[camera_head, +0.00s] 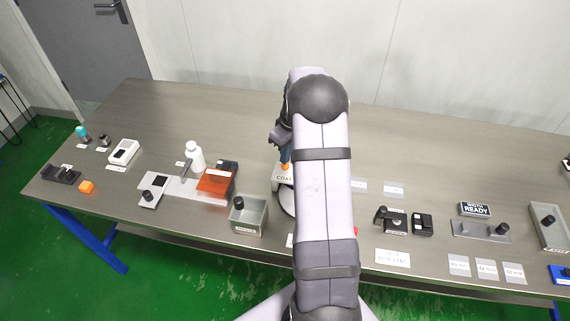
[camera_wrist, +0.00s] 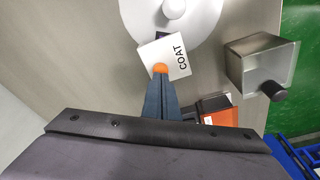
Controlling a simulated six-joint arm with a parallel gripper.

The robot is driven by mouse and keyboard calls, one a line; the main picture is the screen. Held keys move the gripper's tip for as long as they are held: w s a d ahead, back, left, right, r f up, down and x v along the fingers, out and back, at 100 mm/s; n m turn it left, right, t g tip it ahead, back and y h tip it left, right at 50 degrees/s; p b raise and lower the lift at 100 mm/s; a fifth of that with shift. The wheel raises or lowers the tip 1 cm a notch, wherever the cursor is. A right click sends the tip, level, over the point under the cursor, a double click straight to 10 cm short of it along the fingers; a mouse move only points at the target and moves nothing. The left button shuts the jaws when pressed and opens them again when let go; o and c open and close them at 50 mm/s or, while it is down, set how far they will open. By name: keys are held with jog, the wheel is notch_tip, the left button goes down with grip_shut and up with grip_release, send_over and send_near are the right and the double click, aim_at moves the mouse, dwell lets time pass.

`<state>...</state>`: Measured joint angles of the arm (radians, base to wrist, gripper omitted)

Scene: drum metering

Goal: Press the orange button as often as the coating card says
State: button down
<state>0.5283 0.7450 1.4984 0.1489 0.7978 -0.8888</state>
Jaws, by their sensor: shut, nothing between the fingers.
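The orange button (camera_wrist: 160,69) sits on a white block (camera_wrist: 172,55) lettered COAT, next to a round pale plate. In the head view the COAT block (camera_head: 282,178) is partly hidden behind my arm. My gripper (camera_wrist: 160,82) is shut and empty, its fingertips right at the button's edge in the wrist view. I cannot tell whether they touch it or press it down. A white card (camera_head: 393,258) with small print lies at the front of the table. I cannot read it or tell whether it is the coating card.
A grey open bin (camera_head: 248,215) with a black knob stands close by. An orange-red tray (camera_head: 215,181) and a white bottle (camera_head: 195,156) are further left. A BATH READY sign (camera_head: 475,209) and several small cards are at the right. The table's back is largely clear.

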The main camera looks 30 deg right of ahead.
jog(key=shift+f+b, duration=0.6)
jog(key=shift+f, duration=0.35)
dwell(0.6)
jog(key=shift+r+p, duration=2.5)
jog(key=shift+r, duration=1.05)
